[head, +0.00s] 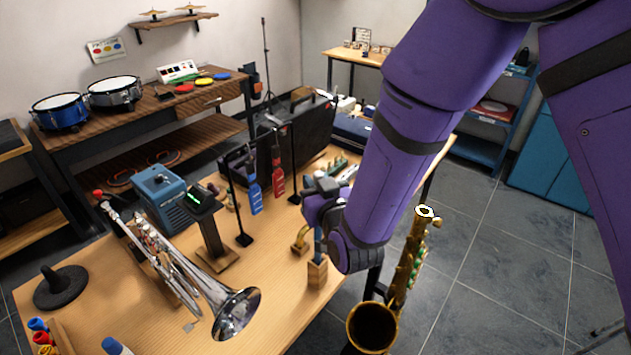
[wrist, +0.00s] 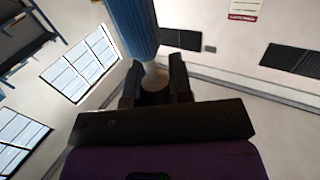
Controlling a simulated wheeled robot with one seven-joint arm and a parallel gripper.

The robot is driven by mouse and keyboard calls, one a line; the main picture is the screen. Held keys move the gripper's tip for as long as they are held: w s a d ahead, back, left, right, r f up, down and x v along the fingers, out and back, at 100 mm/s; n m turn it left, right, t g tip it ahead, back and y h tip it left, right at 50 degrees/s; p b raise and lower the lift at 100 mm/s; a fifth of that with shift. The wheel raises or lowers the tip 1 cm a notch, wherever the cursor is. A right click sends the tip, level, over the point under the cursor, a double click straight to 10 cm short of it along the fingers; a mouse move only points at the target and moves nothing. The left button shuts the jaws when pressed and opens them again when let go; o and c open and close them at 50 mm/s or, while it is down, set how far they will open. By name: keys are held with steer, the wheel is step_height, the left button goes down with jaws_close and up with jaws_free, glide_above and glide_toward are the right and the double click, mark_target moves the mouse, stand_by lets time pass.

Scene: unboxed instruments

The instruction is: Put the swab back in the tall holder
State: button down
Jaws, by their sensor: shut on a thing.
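My gripper (wrist: 155,78) is shut on the swab's pale stem in the wrist view. The swab's ribbed blue body (wrist: 132,28) extends from the stem to the top edge of that view. In the head view a blue piece (head: 318,241), apparently the swab, shows upright just left of my purple wrist. Below it stands a tall square wooden block (head: 317,273), apparently the tall holder, near the table's right edge. The blue piece's lower end meets the block's top in the picture. I cannot tell whether it is inside or in front. My fingers are hidden in the head view.
A trumpet (head: 175,262) lies left on the wooden table (head: 125,300). A dark stand (head: 210,232) and blue box (head: 160,197) are behind it. A small holder with a brass piece (head: 300,240) is close behind the block. A saxophone (head: 400,275) stands close right.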

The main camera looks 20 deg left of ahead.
step_height(320, 180, down, 7)
steer(key=shift+r, duration=0.15)
stand_by(4.4)
stand_by(0.5)
steer(key=c, duration=0.9)
jaws_free()
steer(key=shift+c, duration=0.2)
steer(key=shift+s, duration=0.1)
steer(key=v, duration=1)
steer(key=shift+s+d, duration=0.2)
steer(key=shift+d, duration=0.1)
